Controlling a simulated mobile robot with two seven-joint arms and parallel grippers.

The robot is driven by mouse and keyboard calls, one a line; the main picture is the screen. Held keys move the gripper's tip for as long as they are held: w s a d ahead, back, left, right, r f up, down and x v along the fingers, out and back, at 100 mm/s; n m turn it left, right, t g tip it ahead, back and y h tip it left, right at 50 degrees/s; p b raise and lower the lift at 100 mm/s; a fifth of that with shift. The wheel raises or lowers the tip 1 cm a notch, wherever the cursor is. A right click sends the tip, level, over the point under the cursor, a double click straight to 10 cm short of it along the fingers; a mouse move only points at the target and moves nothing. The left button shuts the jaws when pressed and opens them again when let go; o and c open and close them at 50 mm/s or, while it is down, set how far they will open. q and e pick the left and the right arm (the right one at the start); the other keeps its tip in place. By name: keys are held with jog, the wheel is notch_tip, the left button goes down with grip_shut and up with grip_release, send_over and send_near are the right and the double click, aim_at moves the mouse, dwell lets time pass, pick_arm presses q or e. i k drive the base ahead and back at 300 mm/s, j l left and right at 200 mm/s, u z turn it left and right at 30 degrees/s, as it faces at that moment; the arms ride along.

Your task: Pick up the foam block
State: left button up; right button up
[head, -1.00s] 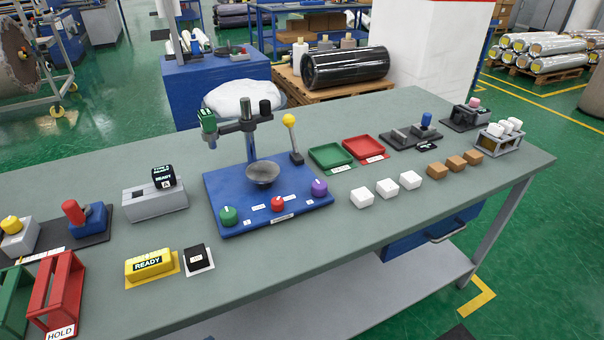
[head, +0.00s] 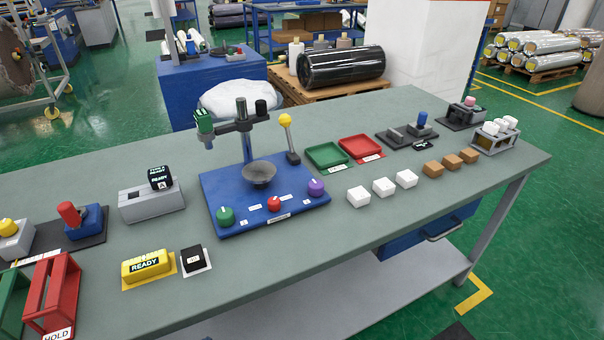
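Three white blocks stand in a row on the bench's right half: a left one (head: 358,197), a middle one (head: 383,187) and a right one (head: 406,179). Three brown blocks, a near one (head: 433,169), a middle one (head: 452,161) and a far one (head: 468,155), stand in a row to their right. No label shows which of these is foam. More white pieces (head: 508,122) sit in a grey rack (head: 492,146) at the far right end. Neither of my grippers is in view.
A blue fixture (head: 240,222) with knobs, a bowl and a lever stands mid-bench. Green (head: 327,157) and red (head: 361,150) trays lie behind the white blocks. A yellow READY block (head: 147,266) and red HOLD frame (head: 52,295) are at left. The bench (head: 330,250) front is clear.

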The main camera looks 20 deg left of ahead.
aim_at(383, 187)
jog(key=i+l+u, duration=0.15)
jog(key=l, duration=0.2)
jog(key=i+l+u, duration=0.1)
jog(key=i+l, duration=0.15)
jog(key=l, duration=0.15)
jog(key=i+l+u, duration=0.15)
jog(key=l, duration=0.2)
jog(key=i+l+u, duration=0.1)
jog(key=l, duration=0.35)
jog(key=i+l+u, duration=0.15)
jog(key=l, duration=0.25)
jog(key=i+l+u, duration=0.15)
jog(key=l, duration=0.3)
jog(key=i+l+u, duration=0.1)
jog(key=l, duration=0.35)
jog(key=i+l+u, duration=0.15)
jog(key=l, duration=0.3)
